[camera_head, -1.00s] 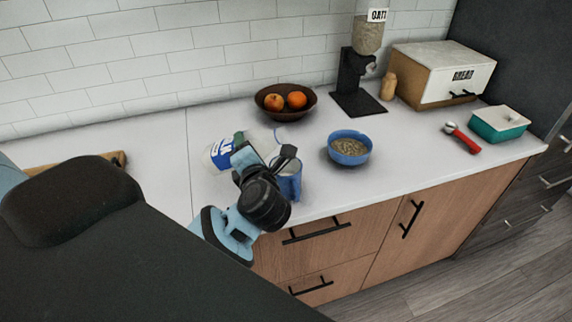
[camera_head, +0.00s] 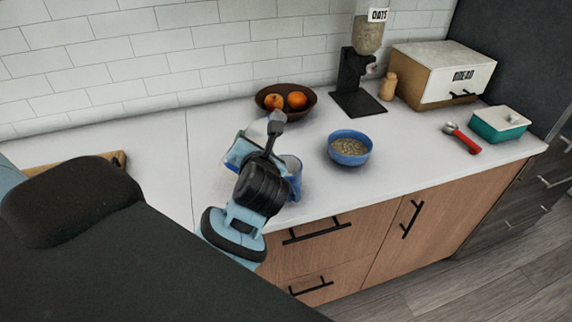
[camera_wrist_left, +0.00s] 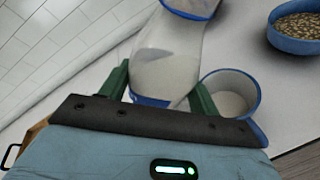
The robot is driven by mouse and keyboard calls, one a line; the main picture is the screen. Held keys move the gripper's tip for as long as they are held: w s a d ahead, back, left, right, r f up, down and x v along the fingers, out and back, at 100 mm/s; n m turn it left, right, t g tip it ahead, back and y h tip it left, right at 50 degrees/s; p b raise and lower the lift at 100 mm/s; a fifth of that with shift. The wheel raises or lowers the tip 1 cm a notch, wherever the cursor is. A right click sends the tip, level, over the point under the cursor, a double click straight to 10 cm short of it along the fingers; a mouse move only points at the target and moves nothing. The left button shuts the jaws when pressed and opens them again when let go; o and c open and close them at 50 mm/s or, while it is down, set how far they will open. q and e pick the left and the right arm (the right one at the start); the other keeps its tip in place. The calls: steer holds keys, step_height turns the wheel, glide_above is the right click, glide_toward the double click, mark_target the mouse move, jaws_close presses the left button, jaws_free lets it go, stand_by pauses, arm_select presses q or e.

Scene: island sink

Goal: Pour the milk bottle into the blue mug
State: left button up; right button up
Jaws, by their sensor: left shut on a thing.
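The milk bottle (camera_wrist_left: 170,72) is clear, with white milk inside and blue bands. In the left wrist view it sits between the two green fingers of my left gripper (camera_wrist_left: 160,90), which is shut on it. In the head view my left gripper (camera_head: 262,140) and wrist hide most of the bottle; its exact tilt is unclear. The blue mug (camera_head: 294,178) stands upright on the counter just right of my left wrist, partly hidden. In the left wrist view the mug (camera_wrist_left: 253,90) is beside the right finger, with a pale inside; whether that is milk is unclear.
A blue bowl of oats (camera_head: 350,149) stands right of the mug. A brown bowl with oranges (camera_head: 311,106) is behind, near an oats dispenser (camera_head: 353,85). A bread box (camera_head: 450,75), teal dish (camera_head: 498,128) and red-handled scoop (camera_head: 466,141) lie further right.

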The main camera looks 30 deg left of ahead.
mark_target(248, 132)
arm_select(q)
steer(key=shift+s+a+f+n+h, duration=0.1)
steer(key=shift+a+f+n+h, duration=0.05)
steer(key=shift+f+n+h, duration=0.2)
steer(key=shift+s+a+r+n+h, duration=0.15)
steer(key=shift+n+h, duration=0.1)
steer(key=shift+n, duration=0.25)
steer(key=shift+w+a+n+h, duration=0.1)
steer(key=shift+n+h, duration=0.1)
steer(key=shift+n, duration=0.25)
steer(key=shift+s+a+r+n+t+h, duration=0.1)
steer(key=shift+r+n+t+h, duration=0.3)
steer(key=shift+r, duration=1.4)
steer(key=shift+a+r+n+t+h, duration=0.1)
steer(key=shift+r+n+h, duration=0.6)
steer(key=shift+r, duration=1.05)
